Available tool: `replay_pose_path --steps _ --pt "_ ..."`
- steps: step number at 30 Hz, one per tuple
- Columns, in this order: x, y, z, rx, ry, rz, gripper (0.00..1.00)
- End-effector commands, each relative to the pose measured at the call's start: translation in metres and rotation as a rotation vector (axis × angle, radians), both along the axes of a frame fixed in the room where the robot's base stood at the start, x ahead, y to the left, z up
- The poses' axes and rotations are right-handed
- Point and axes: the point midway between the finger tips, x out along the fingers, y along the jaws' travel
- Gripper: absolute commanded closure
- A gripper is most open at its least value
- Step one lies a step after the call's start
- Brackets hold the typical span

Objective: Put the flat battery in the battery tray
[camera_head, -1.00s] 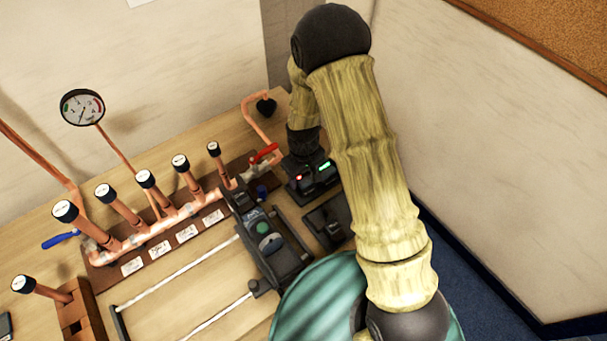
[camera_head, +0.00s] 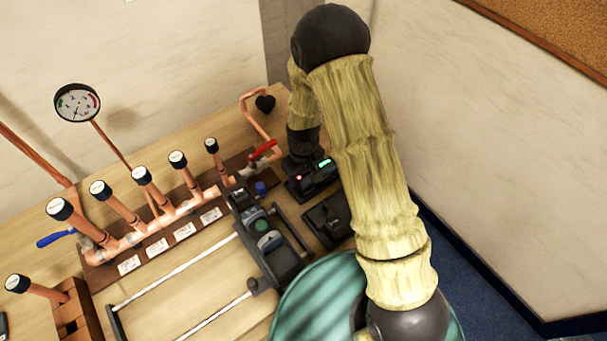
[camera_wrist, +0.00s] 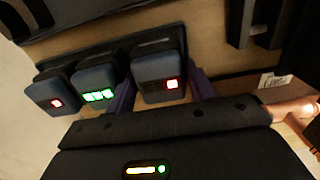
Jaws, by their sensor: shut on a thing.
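In the wrist view three dark blue battery blocks stand in a row. The battery at the right (camera_wrist: 163,82) shows one red light, the middle one (camera_wrist: 97,92) green bars, and the left one (camera_wrist: 55,100) a red light. My gripper (camera_wrist: 160,90) is shut on the right battery, with a purple finger on each side of it. I cannot tell whether this battery is lifted clear of the dark rack behind it. In the head view my arm and the batteries' lights show at the table's right part; the fingertips are hidden. A dark tray (camera_head: 328,221) lies just in front, possibly the battery tray.
A black sliding carriage (camera_head: 268,240) on white rails stands left of the dark tray. The copper manifold (camera_head: 150,228) with several capped pipes runs along the table's back. A red-handled valve (camera_head: 263,150) is near the rack.

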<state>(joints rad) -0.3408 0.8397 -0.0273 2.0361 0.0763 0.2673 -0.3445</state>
Motion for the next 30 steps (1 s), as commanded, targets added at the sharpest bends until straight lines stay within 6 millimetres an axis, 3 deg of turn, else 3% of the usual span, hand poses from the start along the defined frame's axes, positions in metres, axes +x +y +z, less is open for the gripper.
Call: replay_pose_path --steps 11,12,15,21,24,30 --pt "0.0004 0.0001 -0.0017 0.001 -0.001 0.000 0.68" --pt "0.0004 0.0001 -0.0017 0.001 -0.001 0.000 0.38" --pt "0.0005 0.0000 -0.0018 0.001 -0.001 0.000 0.20" --pt "0.0003 -0.0001 -0.0019 0.001 -0.001 0.000 0.20" --pt "0.0000 -0.0004 -0.0024 0.000 0.000 0.000 0.02" --pt "0.0001 -0.0003 -0.0023 0.000 0.000 0.000 0.02"
